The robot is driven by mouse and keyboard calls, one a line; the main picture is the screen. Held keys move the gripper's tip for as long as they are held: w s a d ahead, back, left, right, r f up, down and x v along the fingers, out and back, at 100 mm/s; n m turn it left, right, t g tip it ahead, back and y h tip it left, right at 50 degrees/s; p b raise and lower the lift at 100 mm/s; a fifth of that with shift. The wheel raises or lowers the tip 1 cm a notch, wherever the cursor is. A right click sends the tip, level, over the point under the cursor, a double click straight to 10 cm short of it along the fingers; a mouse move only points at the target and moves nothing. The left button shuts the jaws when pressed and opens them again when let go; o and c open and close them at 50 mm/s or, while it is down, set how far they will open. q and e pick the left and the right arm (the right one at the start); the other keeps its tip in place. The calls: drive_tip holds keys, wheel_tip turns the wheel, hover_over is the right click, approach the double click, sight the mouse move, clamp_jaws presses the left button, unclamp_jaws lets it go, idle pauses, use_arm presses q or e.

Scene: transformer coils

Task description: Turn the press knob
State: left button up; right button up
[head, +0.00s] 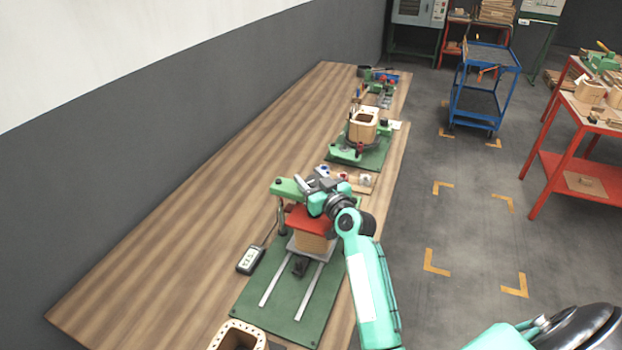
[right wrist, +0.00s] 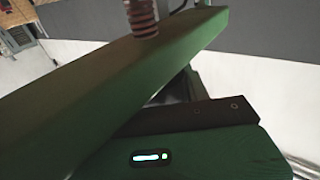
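The press stands on a green base plate (head: 265,292) on the wooden bench. It has a green top beam (head: 288,188), a red pressing plate (head: 303,218) and a pale wooden block (head: 313,242) under that plate. My right gripper (head: 310,183) is at the top of the press, over the beam's right part. It covers the press knob, which I cannot make out. In the right wrist view the green beam (right wrist: 120,75) runs diagonally with a reddish threaded screw (right wrist: 141,18) on it. The fingertips are not clear in either view. My left gripper is out of view.
A small meter (head: 250,260) lies left of the press. A pale holed wooden part (head: 238,337) is at the near edge. Behind the press are small parts on a board (head: 360,188) and a second green fixture (head: 345,152) with a coil (head: 363,125). The bench's left side is clear.

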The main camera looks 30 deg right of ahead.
drive_tip(key=shift+r+m+h+p, duration=0.25)
drive_tip(key=shift+m+h+p, duration=0.25)
drive_tip(key=shift+h+p, duration=0.45)
drive_tip(key=shift+d+f+m+h+p, duration=0.15)
drive_tip(key=shift+m+h+p, duration=0.4)
drive_tip(key=shift+p, duration=0.25)
drive_tip(key=o, duration=1)
drive_tip(key=s+b, duration=0.1)
drive_tip(key=s, duration=0.3)
drive_tip(key=s+a+b, duration=0.1)
drive_tip(key=s, duration=0.4)
drive_tip(key=s+b, duration=0.1)
drive_tip(key=s, duration=0.3)
drive_tip(key=shift+s+a+b, duration=0.25)
drive_tip(key=shift+s+b, duration=0.1)
